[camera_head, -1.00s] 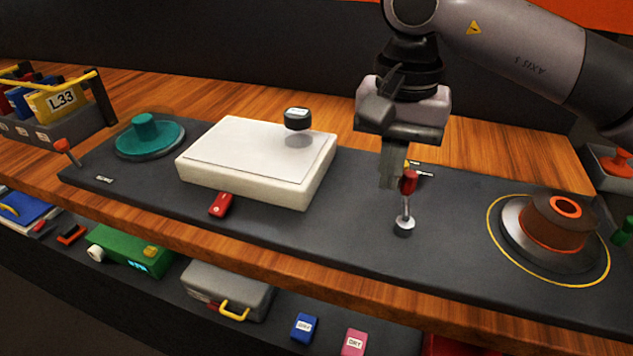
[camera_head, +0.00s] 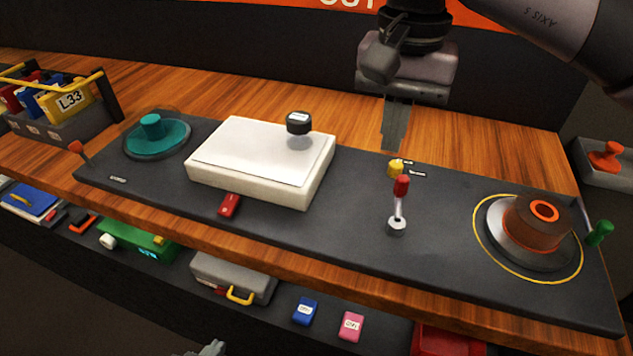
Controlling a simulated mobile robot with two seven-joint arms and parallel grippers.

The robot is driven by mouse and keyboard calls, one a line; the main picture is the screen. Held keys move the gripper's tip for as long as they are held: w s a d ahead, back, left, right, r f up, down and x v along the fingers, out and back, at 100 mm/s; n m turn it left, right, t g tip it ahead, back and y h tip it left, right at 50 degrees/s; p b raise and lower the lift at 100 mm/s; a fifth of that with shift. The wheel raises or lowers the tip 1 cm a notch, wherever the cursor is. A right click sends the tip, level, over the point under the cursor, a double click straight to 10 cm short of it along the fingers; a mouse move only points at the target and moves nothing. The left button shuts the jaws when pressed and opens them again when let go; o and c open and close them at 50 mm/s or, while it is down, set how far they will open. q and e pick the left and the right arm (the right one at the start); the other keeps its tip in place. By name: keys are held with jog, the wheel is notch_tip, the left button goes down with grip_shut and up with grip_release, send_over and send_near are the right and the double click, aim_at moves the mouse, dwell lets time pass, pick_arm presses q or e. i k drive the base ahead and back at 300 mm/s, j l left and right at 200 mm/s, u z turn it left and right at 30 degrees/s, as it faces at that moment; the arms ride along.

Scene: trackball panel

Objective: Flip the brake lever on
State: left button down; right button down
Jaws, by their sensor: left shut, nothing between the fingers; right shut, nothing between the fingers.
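A red-tipped lever (camera_head: 400,188) stands nearly upright on a silver base, right of the middle of the dark panel (camera_head: 350,225). Two small labels sit behind it, too small to read. An orange-tipped lever (camera_head: 77,148) leans at the panel's left end near a small label, and a green-tipped lever (camera_head: 599,233) is at the right end. I cannot tell from lettering which is the brake lever. My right gripper (camera_head: 394,145) is shut and empty, pointing down behind the red-tipped lever, apart from it. My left gripper (camera_head: 212,348) barely shows at the bottom edge, shut.
A white box (camera_head: 262,160) with a black knob (camera_head: 298,122) stands mid-panel. A teal dial (camera_head: 155,140) is left, a brown trackball unit (camera_head: 535,225) right. A yellow button (camera_head: 396,168) is behind the red-tipped lever. A lower shelf holds cases and small boxes.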

aim_at(76, 148)
jog(key=k, duration=1)
